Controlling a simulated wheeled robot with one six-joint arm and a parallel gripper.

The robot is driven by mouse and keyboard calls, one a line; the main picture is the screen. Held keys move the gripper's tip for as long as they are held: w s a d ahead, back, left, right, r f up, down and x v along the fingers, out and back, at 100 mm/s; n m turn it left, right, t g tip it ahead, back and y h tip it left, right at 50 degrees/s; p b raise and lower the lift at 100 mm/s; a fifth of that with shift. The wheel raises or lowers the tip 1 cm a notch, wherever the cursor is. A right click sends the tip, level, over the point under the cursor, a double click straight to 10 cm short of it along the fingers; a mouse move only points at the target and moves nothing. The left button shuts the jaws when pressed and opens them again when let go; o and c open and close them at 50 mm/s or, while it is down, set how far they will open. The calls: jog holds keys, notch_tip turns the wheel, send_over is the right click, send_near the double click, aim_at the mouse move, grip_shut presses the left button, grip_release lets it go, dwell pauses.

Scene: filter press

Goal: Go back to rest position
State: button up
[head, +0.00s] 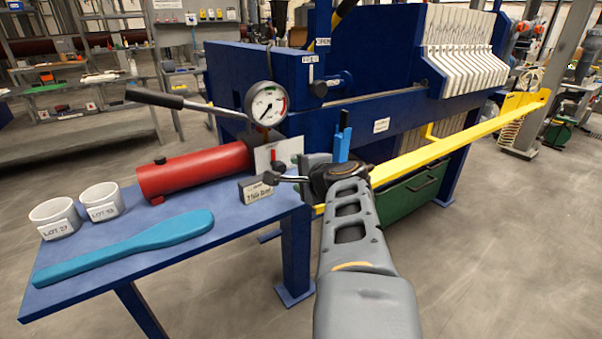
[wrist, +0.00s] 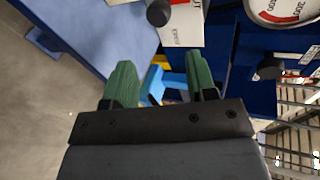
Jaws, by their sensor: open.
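My gripper shows in the wrist view (wrist: 160,85) with two green fingers held apart and nothing between them. Beyond the gap are blue parts of the press and a small light-blue piece. In the head view my arm reaches forward from the bottom right of centre, and its end is beside the right end of the blue table (head: 225,245), in front of the blue filter press (head: 370,125).
On the table are a red cylinder (head: 195,172), a blue paddle (head: 125,247), two white cups (head: 55,217) and a small sign (head: 258,190). A gauge (head: 266,104) and a black-handled lever (head: 155,98) stand behind. A yellow bar (head: 460,135) runs right.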

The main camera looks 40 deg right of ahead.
dwell(0.4)
jog(key=a+r+n+g+y+p, duration=0.2)
jog(key=a+n+g+p, duration=0.1)
jog(key=a+n+p, duration=0.3)
jog(key=a+r+n+g+y+p, duration=0.25)
jog(key=a+n+p, duration=0.25)
jog(key=a+p, duration=0.35)
jog(key=s+a+r+n+g+h+p, duration=0.1)
jog(key=s+a+r+n+g+p, duration=0.3)
jog(key=n+p, duration=0.6)
jog(key=shift+s+a+r+n+p, duration=0.2)
jog(key=shift+s+a+n+p, duration=0.25)
jog(key=shift+s+a, duration=0.6)
jog(key=shift+c, duration=0.3)
